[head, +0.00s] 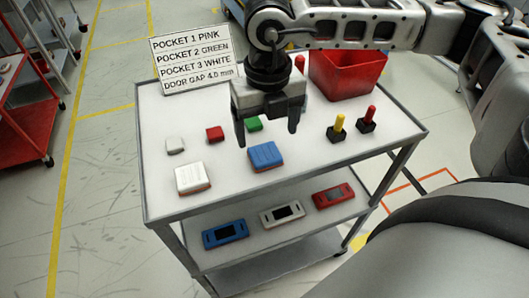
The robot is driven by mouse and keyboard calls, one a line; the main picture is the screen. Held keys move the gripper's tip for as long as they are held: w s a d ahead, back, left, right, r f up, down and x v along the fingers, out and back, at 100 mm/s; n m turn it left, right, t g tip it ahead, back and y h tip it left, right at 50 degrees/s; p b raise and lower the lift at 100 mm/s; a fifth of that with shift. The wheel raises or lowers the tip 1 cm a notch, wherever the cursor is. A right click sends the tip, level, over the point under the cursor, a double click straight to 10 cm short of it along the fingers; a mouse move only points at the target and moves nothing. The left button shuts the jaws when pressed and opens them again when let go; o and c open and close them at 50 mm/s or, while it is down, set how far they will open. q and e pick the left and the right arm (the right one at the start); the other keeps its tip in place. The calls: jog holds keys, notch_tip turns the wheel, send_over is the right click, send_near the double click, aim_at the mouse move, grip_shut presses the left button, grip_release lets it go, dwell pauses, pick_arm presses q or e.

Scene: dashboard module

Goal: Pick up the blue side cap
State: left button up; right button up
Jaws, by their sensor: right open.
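A blue block (265,156), which looks like the blue side cap, lies flat on the cart's top in the head view. It has a ribbed top and a reddish lower edge. My right gripper (267,128) points down with its two fingers spread and nothing held between them. Its fingertips appear just behind the blue block in the picture, apart from it; their exact height cannot be told. A blue piece with a dark window (225,233) lies on the lower shelf. My left gripper is not in view.
The cart top (220,203) also holds a white block (193,178), small white (175,145), red (215,134) and green (253,124) pieces, yellow (338,128) and red (368,120) handled pieces, a red bin (347,75) and a sign (190,60).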

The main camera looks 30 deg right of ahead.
aim_at(265, 153)
jog(key=shift+w+a+f+p, duration=0.1)
jog(key=shift+f+p, duration=0.25)
jog(key=shift+f, duration=1.25)
jog(key=shift+a+f+p, duration=0.1)
jog(key=shift+f+p, duration=0.2)
jog(key=shift+f, duration=1.25)
jog(key=shift+c, duration=0.3)
jog(key=c, duration=1)
